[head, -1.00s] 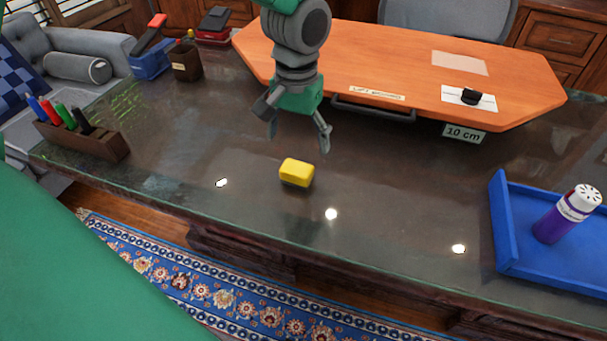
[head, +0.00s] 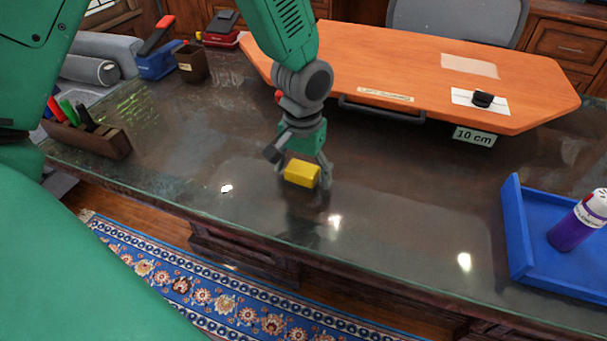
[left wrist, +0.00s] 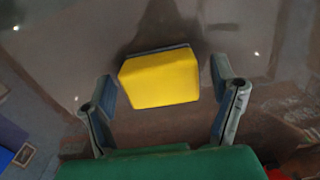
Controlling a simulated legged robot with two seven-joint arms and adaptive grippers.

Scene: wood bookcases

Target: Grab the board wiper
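The board wiper (head: 301,173) is a small yellow block on the dark glossy desk top. It also shows in the left wrist view (left wrist: 160,80), with a thin grey layer along its far edge. My left gripper (head: 302,175) is over the wiper and points down, with one finger on each side of it. In the left wrist view the left gripper (left wrist: 164,84) is open, with a narrow gap between each finger and the wiper. My right gripper is not in view.
An orange board (head: 420,75) with a grey handle lies behind the wiper. A blue tray (head: 515,235) with a purple bottle (head: 578,225) is at the right. A wooden marker holder (head: 95,138) and a brown cup (head: 192,63) stand at the left. Desk around the wiper is clear.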

